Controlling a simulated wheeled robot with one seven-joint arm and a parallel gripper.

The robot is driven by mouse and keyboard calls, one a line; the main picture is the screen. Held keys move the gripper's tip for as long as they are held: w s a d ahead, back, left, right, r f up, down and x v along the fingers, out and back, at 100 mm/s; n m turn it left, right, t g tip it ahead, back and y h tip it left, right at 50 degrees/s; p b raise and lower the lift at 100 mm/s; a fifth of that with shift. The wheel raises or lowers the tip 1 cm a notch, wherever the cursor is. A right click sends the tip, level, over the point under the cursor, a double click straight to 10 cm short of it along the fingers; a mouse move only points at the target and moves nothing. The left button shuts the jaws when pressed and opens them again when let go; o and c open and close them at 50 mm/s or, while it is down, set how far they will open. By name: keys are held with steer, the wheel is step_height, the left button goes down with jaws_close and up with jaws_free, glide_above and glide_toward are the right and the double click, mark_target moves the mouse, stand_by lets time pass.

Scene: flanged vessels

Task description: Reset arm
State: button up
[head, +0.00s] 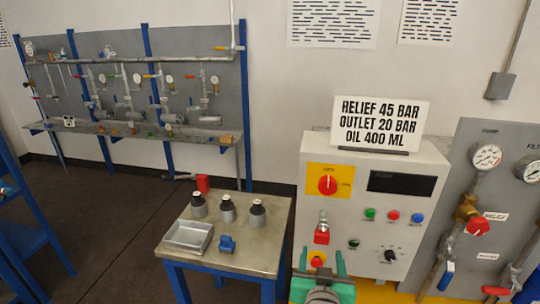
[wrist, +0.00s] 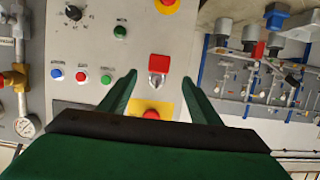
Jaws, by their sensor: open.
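My gripper (head: 321,268) is at the bottom middle of the head view, in front of the control panel (head: 400,163). In the wrist view my gripper (wrist: 159,79) shows two green fingers spread apart, with nothing held between them. The wrist view shows the panel upside down. A red padlock-like piece with a metal top (head: 322,234) is on the panel; in the wrist view this red piece (wrist: 159,62) appears between the fingertips, apart from both fingers. A red rotary switch on a yellow plate (head: 328,185) is above it, and a red stop button (head: 317,261) below.
A gauge-and-pipe board (head: 490,200) stands at the right. A sign (head: 380,121) tops the panel. Open floor (head: 110,220) lies left.

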steer(key=s+a+f+n+y, duration=0.1)
steer(key=s+a+f, duration=0.5)
steer(key=f, duration=0.4)
steer(key=s+a+f+n+y, duration=0.1)
steer(key=s+a+f, duration=0.3)
steer(key=s+f, duration=0.5)
steer(key=s+a+y, duration=0.1)
steer(key=s+a, duration=0.2)
steer(key=s, duration=0.8)
steer(key=s+a+f+n+t+y, duration=0.1)
steer(key=s+a, duration=0.3)
steer(key=s, duration=0.7)
steer(key=shift+a+f, duration=0.15)
steer(key=shift+f, duration=0.1)
stand_by(0.7)
